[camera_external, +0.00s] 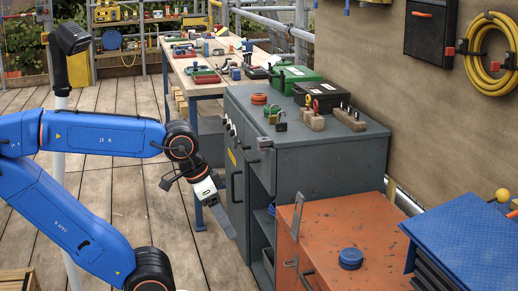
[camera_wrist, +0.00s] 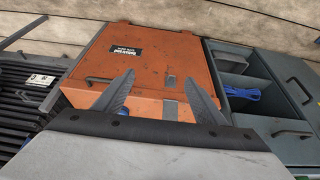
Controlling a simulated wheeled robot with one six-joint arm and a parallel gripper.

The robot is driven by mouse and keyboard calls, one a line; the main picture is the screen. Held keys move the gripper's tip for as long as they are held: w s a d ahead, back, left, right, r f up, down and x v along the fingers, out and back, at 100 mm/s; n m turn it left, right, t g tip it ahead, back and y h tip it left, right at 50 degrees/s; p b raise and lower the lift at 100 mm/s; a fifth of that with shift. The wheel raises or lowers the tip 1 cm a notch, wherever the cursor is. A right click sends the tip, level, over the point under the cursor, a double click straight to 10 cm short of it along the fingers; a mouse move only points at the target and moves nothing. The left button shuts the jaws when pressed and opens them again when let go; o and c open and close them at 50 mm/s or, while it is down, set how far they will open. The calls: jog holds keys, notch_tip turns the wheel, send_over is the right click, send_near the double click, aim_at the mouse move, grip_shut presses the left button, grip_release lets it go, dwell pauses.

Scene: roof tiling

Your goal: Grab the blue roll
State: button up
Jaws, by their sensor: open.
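The blue roll (camera_external: 350,258) lies flat on top of the orange cabinet (camera_external: 342,225) in the external view. My gripper (camera_external: 224,226) hangs to the left of the cabinets, pointing down over the wooden deck, well apart from the roll. In the wrist view my gripper (camera_wrist: 159,76) has its two fingers spread with nothing between them. The orange cabinet (camera_wrist: 140,52) shows behind the fingers there. A small blue patch (camera_wrist: 122,111) sits by the left finger; I cannot tell whether it is the roll.
A grey cabinet (camera_external: 300,155) with tools on top stands behind the orange one. Blue material (camera_wrist: 246,92) lies in its open compartment. Blue stacked sheets (camera_external: 463,245) stand at the right. A workbench (camera_external: 210,70) is farther back. The deck (camera_external: 120,200) has free room.

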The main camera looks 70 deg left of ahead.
jog(key=w+d+r+m+g, duration=0.1)
jog(key=w+d+r+m, duration=0.1)
jog(key=w+r+m, duration=0.5)
jog(key=w+d+r+m+g, duration=0.1)
jog(key=w+d+r+m, duration=0.2)
jog(key=w, duration=0.7)
jog(key=m+g, duration=0.3)
jog(key=m, duration=0.8)
send_over(352, 254)
jog(key=f, duration=1.2)
jog(key=shift+w+d+f, duration=0.2)
jog(key=shift+f, duration=0.15)
jog(key=shift+s+a+f, duration=0.1)
jog(key=shift+s+f, duration=0.05)
jog(key=shift+f, duration=1.2)
jog(key=shift+s+a+f, duration=0.1)
jog(key=shift+f, duration=1.2)
jog(key=c, duration=1.2)
